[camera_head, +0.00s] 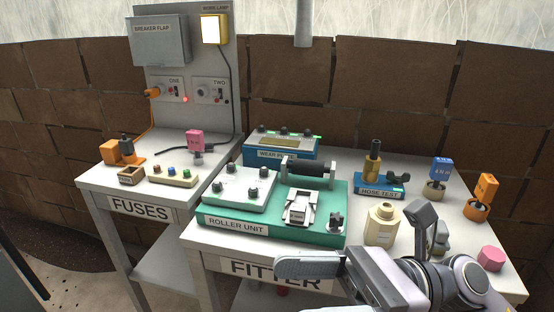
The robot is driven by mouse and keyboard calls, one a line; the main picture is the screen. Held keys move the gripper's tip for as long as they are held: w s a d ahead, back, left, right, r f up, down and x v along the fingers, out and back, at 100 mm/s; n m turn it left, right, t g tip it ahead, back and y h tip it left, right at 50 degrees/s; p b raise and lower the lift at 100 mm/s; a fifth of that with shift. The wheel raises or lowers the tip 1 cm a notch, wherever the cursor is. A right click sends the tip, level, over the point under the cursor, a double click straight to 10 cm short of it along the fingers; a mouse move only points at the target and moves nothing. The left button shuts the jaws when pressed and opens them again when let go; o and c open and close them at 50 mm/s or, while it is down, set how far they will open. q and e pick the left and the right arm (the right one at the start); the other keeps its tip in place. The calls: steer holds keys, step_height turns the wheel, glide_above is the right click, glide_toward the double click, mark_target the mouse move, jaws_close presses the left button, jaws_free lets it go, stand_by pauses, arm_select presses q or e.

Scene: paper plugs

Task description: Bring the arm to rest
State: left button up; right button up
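My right gripper (355,238) comes in from the lower right, over the front edge of the FITTER table (215,238). Its two fingers are spread wide apart, and I see nothing held between them. A cream faceted part (381,225) stands on the table behind the gap between the fingers; they look apart from it. The arm hides part of the table's front right and a small grey item (441,238) there. My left gripper is not in view.
The green ROLLER UNIT (330,225), WEAR box (282,143) and HOSE TEST stand (375,187) sit on this table. Blue (441,170) and orange (486,187) plugs and a pink piece (491,258) are at right. The FUSES table (95,180) and breaker panel (185,50) stand left.

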steer(key=w+d+f+m+t+h+p, duration=0.1)
steer(key=w+d+f+m+t+h, duration=0.25)
steer(key=m+t, duration=0.55)
steer(key=w+d+f+m+t+h, duration=0.25)
steer(key=w+m+t, duration=0.2)
steer(key=m, duration=0.85)
steer(key=w+d+f+m+t+h+p, duration=0.1)
steer(key=w+d+f+m+t+h, duration=0.15)
steer(key=m+t, duration=0.7)
steer(key=s+d+f+m+g+h, duration=0.2)
steer(key=f+m, duration=0.4)
steer(key=f, duration=0.3)
steer(key=s+d+f+m+g+h+p, duration=0.1)
steer(key=s+d+f+m+g+h, duration=0.2)
steer(key=f+m, duration=0.4)
steer(key=s+d+f+m+g+h, duration=0.3)
steer(key=s+f+m, duration=0.3)
steer(key=f, duration=0.4)
steer(key=shift+s+d+f+m+g+h, duration=0.25)
steer(key=shift+s+f+m+g+h, duration=0.1)
steer(key=shift+g+h, duration=0.4)
